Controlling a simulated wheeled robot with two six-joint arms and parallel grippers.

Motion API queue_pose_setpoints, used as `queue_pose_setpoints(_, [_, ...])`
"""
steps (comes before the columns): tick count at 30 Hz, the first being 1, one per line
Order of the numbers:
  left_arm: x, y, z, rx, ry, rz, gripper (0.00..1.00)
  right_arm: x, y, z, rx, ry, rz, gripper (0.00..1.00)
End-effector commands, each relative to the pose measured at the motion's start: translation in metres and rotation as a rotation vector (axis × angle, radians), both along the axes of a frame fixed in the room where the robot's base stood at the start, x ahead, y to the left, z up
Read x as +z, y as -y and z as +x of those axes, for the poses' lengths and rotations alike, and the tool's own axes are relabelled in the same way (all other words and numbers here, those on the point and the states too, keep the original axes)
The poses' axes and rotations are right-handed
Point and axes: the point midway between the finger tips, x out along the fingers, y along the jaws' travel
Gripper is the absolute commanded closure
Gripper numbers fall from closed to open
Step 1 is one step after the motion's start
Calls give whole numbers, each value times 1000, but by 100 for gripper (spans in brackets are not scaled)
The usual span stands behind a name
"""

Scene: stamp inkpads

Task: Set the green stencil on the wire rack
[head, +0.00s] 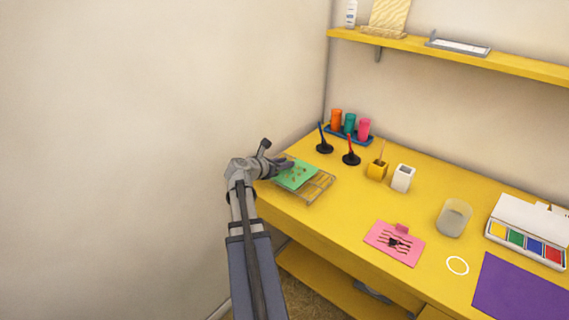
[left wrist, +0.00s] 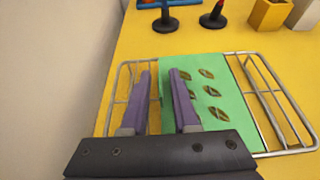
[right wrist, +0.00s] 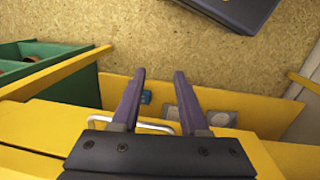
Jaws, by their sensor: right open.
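The green stencil (head: 296,175), with leaf-shaped cut-outs, lies flat on the wire rack (head: 321,188) at the left end of the yellow desk. In the left wrist view the stencil (left wrist: 230,110) covers the middle of the rack (left wrist: 290,105), with bare wire showing on both sides. My left gripper (head: 284,163) is over the stencil's left edge. In the left wrist view its fingers (left wrist: 160,75) are apart, with the stencil's edge showing in the gap. My right gripper (right wrist: 158,75) is open and empty; it does not show in the head view.
A blue tray of coloured cups (head: 350,127) and two dark-based stamps (head: 325,147) stand behind the rack. The wall is close on the left.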

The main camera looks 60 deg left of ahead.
Motion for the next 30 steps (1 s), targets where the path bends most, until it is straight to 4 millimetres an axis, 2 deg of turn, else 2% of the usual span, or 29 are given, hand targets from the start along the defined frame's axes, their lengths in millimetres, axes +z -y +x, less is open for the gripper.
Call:
queue_pose_setpoints(11, [6,0,-1,0,0,0,66,6,0,0,0,0,0,56])
queue_pose_setpoints(24, [39,26,-76,4,0,-1,66,39,0,0,0,0,0,56])
queue_pose_setpoints(30, [47,32,-98,2,0,0,66,47,0,0,0,0,0,56])
